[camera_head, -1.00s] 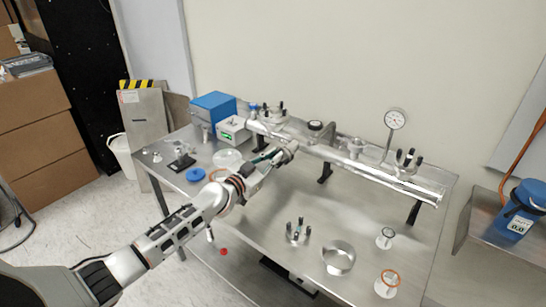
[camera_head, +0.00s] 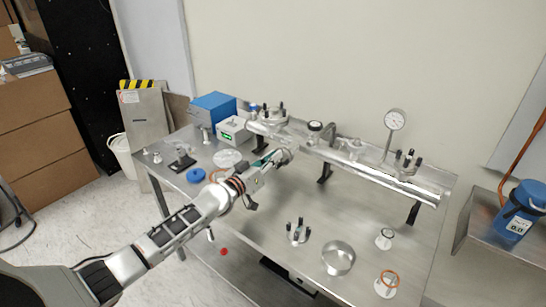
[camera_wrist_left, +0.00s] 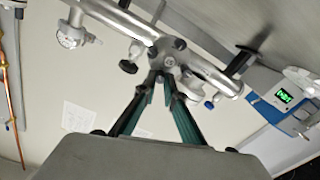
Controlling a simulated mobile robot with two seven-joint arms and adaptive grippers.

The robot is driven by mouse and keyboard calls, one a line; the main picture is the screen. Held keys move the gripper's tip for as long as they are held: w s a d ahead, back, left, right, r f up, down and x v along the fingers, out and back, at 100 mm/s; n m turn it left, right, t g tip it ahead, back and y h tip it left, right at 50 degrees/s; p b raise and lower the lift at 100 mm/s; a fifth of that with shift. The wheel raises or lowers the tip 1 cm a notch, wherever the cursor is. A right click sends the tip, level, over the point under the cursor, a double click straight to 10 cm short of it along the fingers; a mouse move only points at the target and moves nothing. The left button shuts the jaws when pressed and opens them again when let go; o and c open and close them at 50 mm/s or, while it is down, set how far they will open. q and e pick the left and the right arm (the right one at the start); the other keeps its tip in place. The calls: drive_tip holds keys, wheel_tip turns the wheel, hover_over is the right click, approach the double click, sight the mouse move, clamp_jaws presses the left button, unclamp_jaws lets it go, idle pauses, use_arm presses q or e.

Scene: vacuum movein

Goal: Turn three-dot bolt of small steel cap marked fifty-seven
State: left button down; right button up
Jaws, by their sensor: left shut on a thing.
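My left gripper (camera_head: 284,155) reaches to the front side of the long steel pipe (camera_head: 365,172), near its left part. In the left wrist view its two dark green fingers (camera_wrist_left: 161,76) converge and are shut on a small part at the steel fitting (camera_wrist_left: 168,52). The fingertips hide most of that part, so I cannot make out the bolt or its dots. Dark knobs or bolts stick out around this fitting. No number fifty-seven is readable in either view. My right gripper is in neither view.
The table's middle is mostly clear.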

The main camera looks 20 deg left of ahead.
use_arm(q)
drive_tip(key=shift+n+p, duration=0.75)
drive_tip(key=shift+n, duration=13.15)
drive_tip(key=c, duration=2.1)
unclamp_jaws()
drive_tip(key=shift+s, duration=0.1)
